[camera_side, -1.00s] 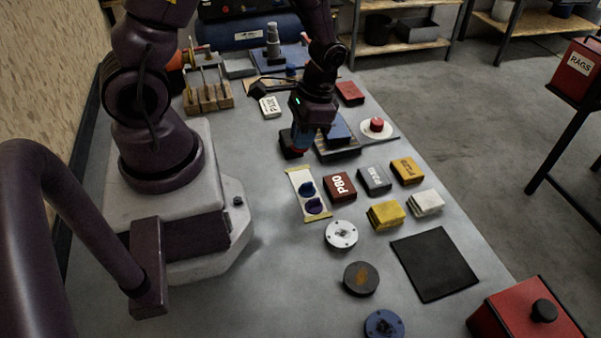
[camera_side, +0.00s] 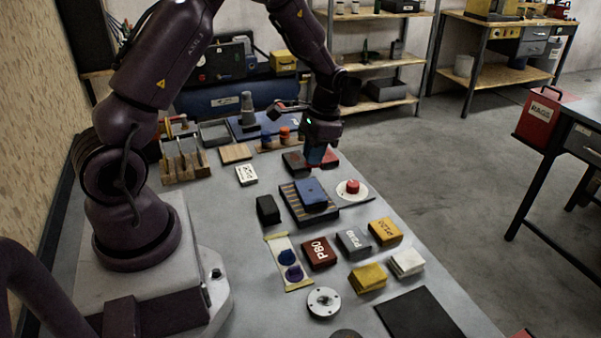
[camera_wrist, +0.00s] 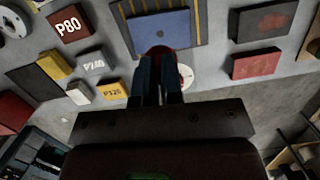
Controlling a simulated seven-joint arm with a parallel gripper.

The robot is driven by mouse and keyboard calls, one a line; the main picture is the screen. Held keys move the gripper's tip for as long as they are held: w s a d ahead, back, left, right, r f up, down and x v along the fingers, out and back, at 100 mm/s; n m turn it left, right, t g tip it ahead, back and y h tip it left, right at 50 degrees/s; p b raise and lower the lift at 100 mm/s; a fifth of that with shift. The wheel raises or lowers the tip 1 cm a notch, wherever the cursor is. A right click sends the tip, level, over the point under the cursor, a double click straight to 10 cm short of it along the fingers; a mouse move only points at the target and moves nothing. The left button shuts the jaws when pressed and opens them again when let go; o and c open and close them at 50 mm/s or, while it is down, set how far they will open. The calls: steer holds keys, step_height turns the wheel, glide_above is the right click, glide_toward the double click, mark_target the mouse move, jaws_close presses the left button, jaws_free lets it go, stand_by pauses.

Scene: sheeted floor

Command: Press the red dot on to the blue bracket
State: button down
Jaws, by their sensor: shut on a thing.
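The blue bracket (camera_side: 312,194) is a flat blue block on a dark striped fixture (camera_side: 290,203), in the middle of the bench. In the wrist view the bracket (camera_wrist: 160,24) lies just ahead of the fingertips. My gripper (camera_side: 317,163) is above the bench, beyond the bracket in the side view. In the wrist view my gripper (camera_wrist: 158,62) is shut on the red dot (camera_wrist: 158,50), whose edge shows at the tips. The dot is mostly hidden by the fingers, and I cannot make it out in the side view.
A red button on a white disc (camera_side: 362,196) stands right of the fixture. A black block (camera_side: 268,210) stands left of it. Labelled P80 (camera_side: 319,254) and other sanding blocks lie nearer. Dark and red pads (camera_side: 295,163) lie beyond, by the gripper.

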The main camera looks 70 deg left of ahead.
mark_target(309, 191)
steer(key=shift+s, duration=0.15)
steer(key=shift+d+f, duration=0.1)
steer(key=shift+f, duration=2.8)
steer(key=shift+f, duration=0.8)
steer(key=c, duration=1.2)
jaws_free()
